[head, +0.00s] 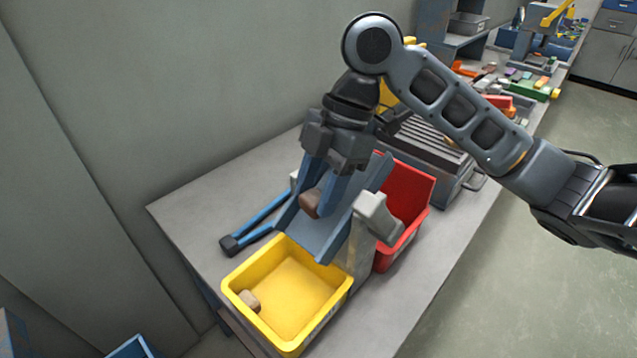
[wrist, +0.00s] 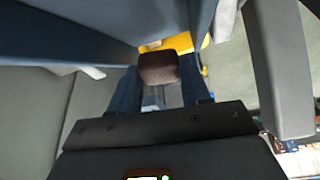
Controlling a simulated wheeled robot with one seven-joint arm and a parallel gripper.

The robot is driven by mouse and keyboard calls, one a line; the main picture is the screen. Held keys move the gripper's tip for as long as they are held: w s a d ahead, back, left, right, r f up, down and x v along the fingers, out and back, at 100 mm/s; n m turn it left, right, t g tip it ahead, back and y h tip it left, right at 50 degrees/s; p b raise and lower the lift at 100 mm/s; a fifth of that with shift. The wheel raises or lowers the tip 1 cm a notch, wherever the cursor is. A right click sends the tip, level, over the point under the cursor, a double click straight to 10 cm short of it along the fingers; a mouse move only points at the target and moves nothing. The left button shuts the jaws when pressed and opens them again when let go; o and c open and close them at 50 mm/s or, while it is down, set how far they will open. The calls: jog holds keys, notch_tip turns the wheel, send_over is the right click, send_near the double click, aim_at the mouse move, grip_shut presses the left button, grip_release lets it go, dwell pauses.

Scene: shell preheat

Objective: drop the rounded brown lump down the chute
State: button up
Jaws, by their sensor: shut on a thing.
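The rounded brown lump (head: 310,204) is between the fingertips of my gripper (head: 319,198), which is shut on it. The lump also shows between the fingers in the wrist view (wrist: 158,68). My gripper points down over the blue sloping chute (head: 322,240), and the lump is over its channel. I cannot tell whether the lump touches the chute floor. The chute's lower end opens at the yellow bin (head: 285,343). My fingers and wrist hide the upper part of the chute.
A tan lump (head: 249,299) lies in the yellow bin. A red bin (head: 412,185) stands to the right of the chute. A grey grip-like block (head: 377,215) sits beside the chute. A grooved grey machine (head: 435,143) is behind. The table front right is clear.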

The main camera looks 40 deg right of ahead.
jog(key=o, duration=1.3)
jog(key=shift+v, duration=3.85)
